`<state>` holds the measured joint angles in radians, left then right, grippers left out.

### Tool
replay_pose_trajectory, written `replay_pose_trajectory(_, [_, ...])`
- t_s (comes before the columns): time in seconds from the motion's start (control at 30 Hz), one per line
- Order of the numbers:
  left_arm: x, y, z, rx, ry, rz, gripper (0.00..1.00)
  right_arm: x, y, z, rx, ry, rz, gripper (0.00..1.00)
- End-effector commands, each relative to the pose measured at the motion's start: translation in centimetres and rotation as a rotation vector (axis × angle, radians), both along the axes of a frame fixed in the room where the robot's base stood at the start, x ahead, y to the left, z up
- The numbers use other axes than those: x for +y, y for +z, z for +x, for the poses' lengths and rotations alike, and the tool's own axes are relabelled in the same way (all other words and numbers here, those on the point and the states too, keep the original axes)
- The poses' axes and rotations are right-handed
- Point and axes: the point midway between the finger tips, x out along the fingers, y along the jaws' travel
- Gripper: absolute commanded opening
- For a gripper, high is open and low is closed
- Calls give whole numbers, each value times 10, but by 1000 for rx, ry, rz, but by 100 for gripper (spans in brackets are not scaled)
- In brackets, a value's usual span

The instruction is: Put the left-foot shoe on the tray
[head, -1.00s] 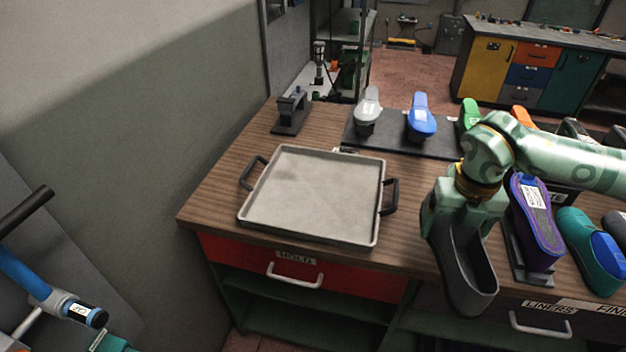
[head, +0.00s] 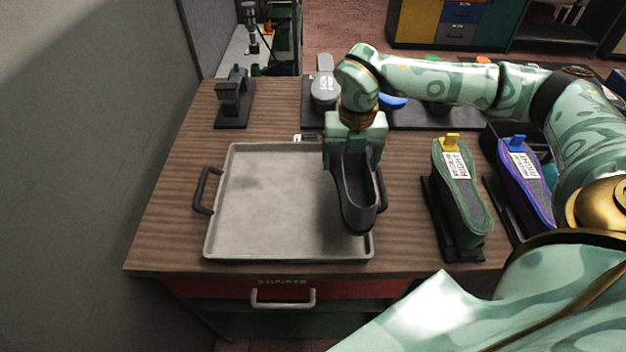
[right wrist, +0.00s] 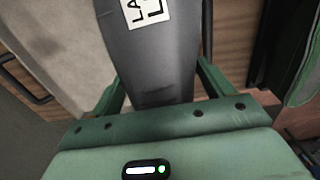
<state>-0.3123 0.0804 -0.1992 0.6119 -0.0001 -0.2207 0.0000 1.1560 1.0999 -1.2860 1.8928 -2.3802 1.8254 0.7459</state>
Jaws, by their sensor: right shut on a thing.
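My right gripper (head: 355,150) is shut on a dark grey shoe (head: 357,195), whose toe points toward the front of the bench. The shoe hangs above the right side of the grey tray (head: 235,225), near its right handle. I cannot tell the exact height of the gap. The right wrist view shows the shoe (right wrist: 155,70) between the fingers, with a partly cut-off white label starting with "L", and the tray (right wrist: 55,50) to its left. The tray is bare, with black handles on both sides. My left gripper is not in view.
A green shoe (head: 461,205) and a purple shoe (head: 527,190), both labelled RIGHT, stand on black holders right of the tray. A black fixture (head: 233,98) stands at the back left. A grey form (head: 324,88) stands on the dark mat behind. Wood left of the tray is clear.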

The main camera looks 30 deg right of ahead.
Motion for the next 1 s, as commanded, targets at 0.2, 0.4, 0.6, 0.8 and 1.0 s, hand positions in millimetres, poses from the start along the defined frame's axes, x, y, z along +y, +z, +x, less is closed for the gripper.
replay_pose_trajectory(0.2, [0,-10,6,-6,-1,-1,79,28,-41,34,-1,0,1,42])
replay_pose_trajectory(0.4, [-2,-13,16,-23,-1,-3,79,36,-57,45,-3,-1,1,42])
replay_pose_trajectory(0.6, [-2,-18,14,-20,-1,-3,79,42,-79,51,2,-1,0,42])
replay_pose_trajectory(0.8, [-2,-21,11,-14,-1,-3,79,41,-97,51,-3,-1,-1,42])
replay_pose_trajectory(1.0, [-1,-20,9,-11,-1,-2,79,41,-97,51,-3,-1,-1,42])
